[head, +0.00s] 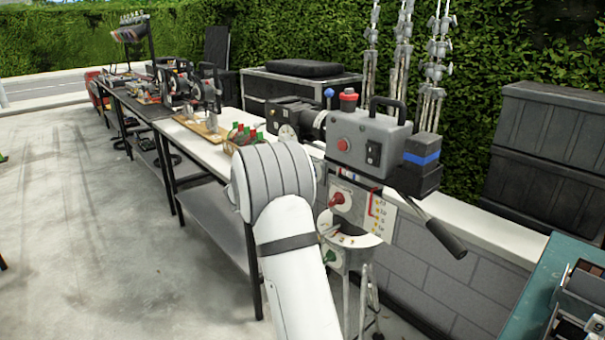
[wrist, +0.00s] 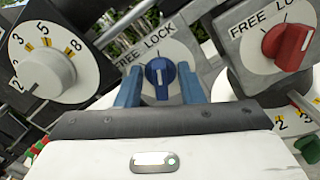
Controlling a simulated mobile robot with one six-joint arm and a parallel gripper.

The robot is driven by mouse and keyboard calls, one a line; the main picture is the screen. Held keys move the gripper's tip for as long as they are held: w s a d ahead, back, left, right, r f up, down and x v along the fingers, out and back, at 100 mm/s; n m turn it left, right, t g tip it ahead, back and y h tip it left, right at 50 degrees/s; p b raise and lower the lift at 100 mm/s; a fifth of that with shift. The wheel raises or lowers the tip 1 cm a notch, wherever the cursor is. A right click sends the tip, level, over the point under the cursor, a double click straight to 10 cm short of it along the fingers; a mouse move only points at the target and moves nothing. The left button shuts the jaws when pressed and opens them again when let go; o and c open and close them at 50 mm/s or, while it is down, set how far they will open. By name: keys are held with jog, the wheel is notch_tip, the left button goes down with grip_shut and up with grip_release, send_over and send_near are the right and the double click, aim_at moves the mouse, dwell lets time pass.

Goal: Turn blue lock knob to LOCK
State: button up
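The blue lock knob (wrist: 159,78) is in the middle of the wrist view, on a round white dial marked FREE and LOCK on a grey housing. Its white pointer line looks about upright in this view; I cannot tell exactly which dial mark it meets. My gripper (wrist: 160,88) has two blue fingers, one on each side of the knob. It is open, with a gap visible beside the knob; contact is not apparent. In the head view my white arm hides the gripper and this knob.
A red knob (wrist: 288,44) on a similar FREE/LOCK dial is close at right, with a green knob (wrist: 309,147) below. A numbered white dial (wrist: 46,62) is at left. In the head view, a camera rig (head: 370,143) stands beside a long table (head: 213,158).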

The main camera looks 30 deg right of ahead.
jog(key=shift+a, duration=0.1)
jog(key=s+a, duration=0.1)
jog(key=a, duration=0.6)
jog(key=shift+a, duration=0.25)
jog(key=s+a+m+g+y+p, duration=0.1)
jog(key=s+a+m+y+p, duration=0.2)
jog(key=s, duration=0.7)
jog(key=s+a+m+g+y+p, duration=0.1)
jog(key=s+a+m+g+y, duration=0.1)
jog(key=s+a+m+y, duration=0.5)
jog(key=s+a+m+t+y+p, duration=0.3)
jog(key=s+a+y, duration=0.4)
jog(key=s+a, duration=0.7)
jog(key=shift+s+f+y, duration=0.15)
jog(key=shift+s+y, duration=0.25)
jog(key=shift+s, duration=0.65)
jog(key=shift+c, duration=0.3)
